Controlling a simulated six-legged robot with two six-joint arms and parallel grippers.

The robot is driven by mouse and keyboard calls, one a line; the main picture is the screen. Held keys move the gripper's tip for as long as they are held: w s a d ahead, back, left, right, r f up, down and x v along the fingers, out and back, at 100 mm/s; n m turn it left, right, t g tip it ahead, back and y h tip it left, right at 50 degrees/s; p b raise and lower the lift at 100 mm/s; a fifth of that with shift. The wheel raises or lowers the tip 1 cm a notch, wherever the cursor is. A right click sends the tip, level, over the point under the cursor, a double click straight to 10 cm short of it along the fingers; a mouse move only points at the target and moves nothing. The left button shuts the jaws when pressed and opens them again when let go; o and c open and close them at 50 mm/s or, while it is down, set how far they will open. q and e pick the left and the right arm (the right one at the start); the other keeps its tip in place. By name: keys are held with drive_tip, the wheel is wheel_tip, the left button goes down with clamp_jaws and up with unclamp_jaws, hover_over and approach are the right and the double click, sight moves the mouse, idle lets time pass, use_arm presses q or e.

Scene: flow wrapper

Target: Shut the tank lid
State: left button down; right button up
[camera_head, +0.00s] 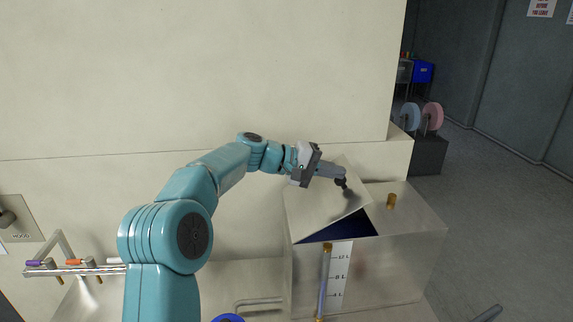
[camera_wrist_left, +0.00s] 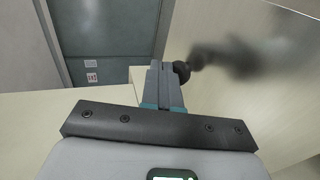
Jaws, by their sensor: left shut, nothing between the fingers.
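The tank (camera_head: 400,255) is a pale metal box with a level scale and a sight tube on its front. Its lid (camera_head: 318,205) is a flat pale panel that stands partly raised and tilted, with a dark gap under its front edge. The lid also shows at the right of the left wrist view (camera_wrist_left: 285,110). A black knob (camera_head: 341,184) sits on the lid. My left gripper (camera_head: 345,174) is shut and empty, its fingertips close beside the knob; I cannot tell whether they touch. A grey tip at the lower right edge may be my right gripper (camera_head: 488,313).
A pale wall rises behind the tank. A pipe with coloured valves (camera_head: 75,268) is at the left. Open grey floor (camera_head: 500,215) lies to the right.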

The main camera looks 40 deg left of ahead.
sight(342, 187)
use_arm(q)
drive_tip(key=shift+g+y, duration=0.5)
drive_tip(key=shift+g, duration=0.1)
drive_tip(key=w+d+f, duration=0.1)
drive_tip(key=f, duration=0.1)
drive_tip(key=w+d+f, duration=0.2)
drive_tip(key=f, duration=0.1)
drive_tip(key=shift+w+f, duration=0.35)
drive_tip(key=shift+w+d+f+b, duration=0.2)
drive_tip(key=shift+f+b, duration=0.15)
drive_tip(key=shift+f, duration=0.15)
drive_tip(key=shift+w+d+f+b, duration=0.1)
drive_tip(key=shift+w+f+b, duration=0.1)
drive_tip(key=shift+f+b, duration=0.25)
